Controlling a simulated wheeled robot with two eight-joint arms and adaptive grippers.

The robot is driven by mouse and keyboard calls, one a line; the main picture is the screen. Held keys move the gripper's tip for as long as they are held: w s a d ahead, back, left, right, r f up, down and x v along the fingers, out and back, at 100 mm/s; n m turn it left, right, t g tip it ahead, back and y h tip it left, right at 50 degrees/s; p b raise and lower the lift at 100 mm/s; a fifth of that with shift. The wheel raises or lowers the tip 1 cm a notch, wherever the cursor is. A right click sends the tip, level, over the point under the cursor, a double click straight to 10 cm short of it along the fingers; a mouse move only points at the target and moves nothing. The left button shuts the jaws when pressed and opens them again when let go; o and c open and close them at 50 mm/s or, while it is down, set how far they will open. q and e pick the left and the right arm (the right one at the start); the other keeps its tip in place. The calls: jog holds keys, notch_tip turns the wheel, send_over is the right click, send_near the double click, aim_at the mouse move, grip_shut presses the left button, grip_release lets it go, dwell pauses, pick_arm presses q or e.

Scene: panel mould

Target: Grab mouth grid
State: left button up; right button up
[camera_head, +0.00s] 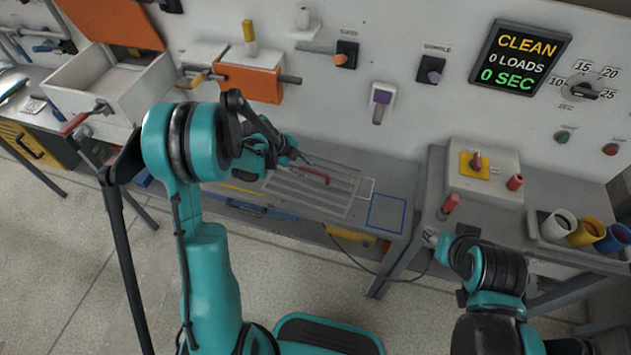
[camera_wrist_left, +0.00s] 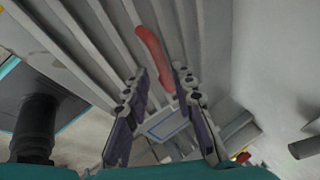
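The mouth grid (camera_head: 305,190) appears to be the grey slatted panel with a red handle (camera_head: 312,174), lying on the low grey bench. In the left wrist view the red handle (camera_wrist_left: 154,55) stands out over grey slats, just beyond the fingertips. My left gripper (camera_head: 302,158) is above the grid's far left part, close to the handle. In the left wrist view my left gripper (camera_wrist_left: 160,85) is open, with nothing between its fingers.
A blue outlined square (camera_head: 387,213) marks bare bench right of the grid. A grey table (camera_head: 480,215) at the right holds a red-knobbed box (camera_head: 484,170) and several coloured cups (camera_head: 585,234). The white wall panel (camera_head: 400,85) with knobs and levers rises behind. An open white drawer (camera_head: 112,82) juts out at left.

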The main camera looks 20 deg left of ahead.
aim_at(313, 171)
pick_arm(q)
jog(key=b+x, duration=0.1)
jog(key=x, duration=0.1)
jog(key=d+b+x, duration=0.1)
jog(key=x, duration=0.1)
jog(key=shift+w+d+f, duration=0.2)
jog(key=shift+w+f, duration=0.1)
jog(key=shift+f, duration=0.15)
jog(key=shift+r, duration=0.1)
grip_shut()
